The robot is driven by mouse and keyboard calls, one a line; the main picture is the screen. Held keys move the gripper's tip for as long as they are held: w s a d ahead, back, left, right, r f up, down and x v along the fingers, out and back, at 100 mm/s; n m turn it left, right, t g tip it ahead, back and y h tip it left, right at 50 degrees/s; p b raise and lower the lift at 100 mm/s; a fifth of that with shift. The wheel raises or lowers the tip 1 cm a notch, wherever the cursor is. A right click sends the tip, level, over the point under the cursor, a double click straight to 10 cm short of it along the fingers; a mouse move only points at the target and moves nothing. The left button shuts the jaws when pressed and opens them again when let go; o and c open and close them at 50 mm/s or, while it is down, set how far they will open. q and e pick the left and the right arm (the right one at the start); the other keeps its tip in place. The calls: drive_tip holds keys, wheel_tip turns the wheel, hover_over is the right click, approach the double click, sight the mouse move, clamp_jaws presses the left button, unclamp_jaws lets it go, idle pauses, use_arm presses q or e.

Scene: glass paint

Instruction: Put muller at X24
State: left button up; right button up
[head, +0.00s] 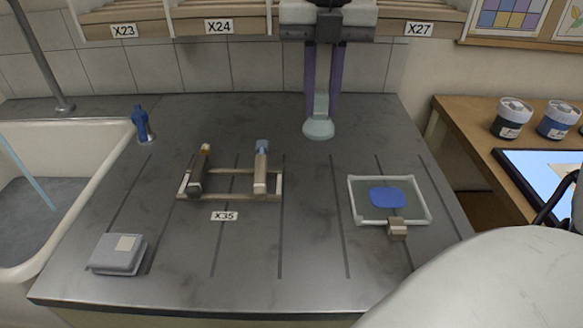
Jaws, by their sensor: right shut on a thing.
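My right gripper (320,107) points down over the back of the grey counter, its two purple fingers shut on the muller. The muller (318,129) is pale, clear glass with a wide round foot, and hangs upright between the fingertips. I cannot tell whether its foot touches the counter. The X24 label (219,26) is on the edge of a wooden shelf at the top, left of the gripper. The shelf's inside is mostly cut off by the frame's top. My left gripper is not in view.
A rack with two handled tools (232,198) stands mid-counter, behind label X35. A glass tray (424,205) with blue paint is at right, a grey box (118,254) front left, a blue bottle (140,122) by the sink (95,190). Shelf labels X23 (123,31) and X27 (419,29) flank.

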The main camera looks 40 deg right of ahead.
drive_tip(key=shift+w+f, duration=0.35)
drive_tip(key=shift+f, duration=0.2)
drive_tip(key=shift+s+r, duration=0.1)
drive_tip(key=shift+s, duration=0.1)
wheel_tip(320, 180, down, 10)
drive_tip(key=shift+w+r+b, duration=0.1)
drive_tip(key=shift+r+b, duration=0.05)
drive_tip(key=shift+b, duration=0.2)
drive_tip(key=shift+f+b, duration=0.25)
drive_tip(key=shift+b, duration=0.1)
drive_tip(key=o, duration=0.9)
drive_tip(key=shift+r, duration=0.1)
